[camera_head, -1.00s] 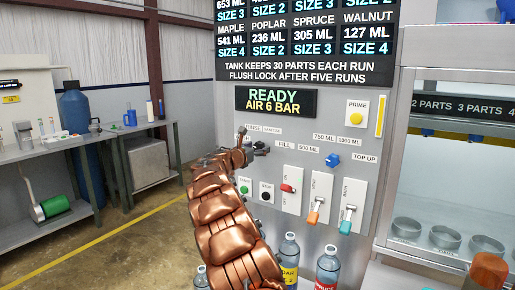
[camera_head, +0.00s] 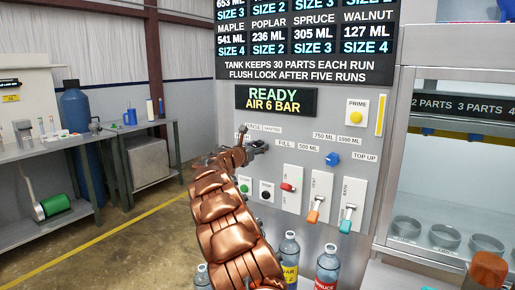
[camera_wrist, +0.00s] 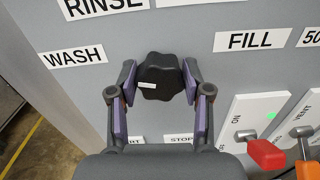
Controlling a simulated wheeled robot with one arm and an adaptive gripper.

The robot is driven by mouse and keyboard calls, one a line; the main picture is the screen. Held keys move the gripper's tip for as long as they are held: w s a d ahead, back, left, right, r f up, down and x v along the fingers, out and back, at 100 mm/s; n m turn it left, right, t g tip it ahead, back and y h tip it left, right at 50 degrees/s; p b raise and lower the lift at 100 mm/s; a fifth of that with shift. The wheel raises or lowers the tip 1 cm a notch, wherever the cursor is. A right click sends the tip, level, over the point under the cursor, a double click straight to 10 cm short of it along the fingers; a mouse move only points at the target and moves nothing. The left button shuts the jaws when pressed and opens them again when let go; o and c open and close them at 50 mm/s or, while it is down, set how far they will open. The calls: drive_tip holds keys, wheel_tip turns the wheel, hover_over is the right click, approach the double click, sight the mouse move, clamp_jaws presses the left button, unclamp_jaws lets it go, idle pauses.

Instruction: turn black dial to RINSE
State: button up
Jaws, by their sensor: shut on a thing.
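The black dial (camera_wrist: 160,76) is on the grey panel, between the two fingers of my gripper (camera_wrist: 158,84) in the wrist view. The fingers are shut on its sides. A pale mark shows on the dial's lower left; I cannot tell which label the dial points to. The RINSE label (camera_wrist: 106,5) is above and left of the dial, and the WASH label (camera_wrist: 74,54) is to its left.
The FILL label (camera_wrist: 250,41) is right of the dial. Below are the green button (camera_head: 244,188), black button (camera_head: 266,194) and red lever (camera_head: 287,187). An orange lever (camera_head: 313,216) and a teal lever (camera_head: 347,221) stand further right. Bottles (camera_head: 289,250) stand below the panel.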

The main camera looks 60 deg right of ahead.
drive_tip(key=shift+f+m+b, duration=0.1)
drive_tip(key=shift+m+b, duration=0.3)
drive_tip(key=shift+b, duration=0.1)
drive_tip(key=m+b, duration=0.3)
drive_tip(key=b, duration=0.1)
drive_tip(key=shift+f+m, duration=0.15)
drive_tip(key=shift+m, duration=0.25)
drive_tip(key=m+b, duration=0.3)
drive_tip(key=m, duration=0.1)
drive_tip(key=shift+b, duration=0.4)
drive_tip(key=shift+m+b, duration=0.35)
drive_tip(key=shift+m, duration=0.25)
drive_tip(key=shift+s+r, duration=0.1)
drive_tip(key=shift+r, duration=0.1)
drive_tip(key=o, duration=1.2)
drive_tip(key=shift+c, duration=0.2)
drive_tip(key=shift+a, duration=0.1)
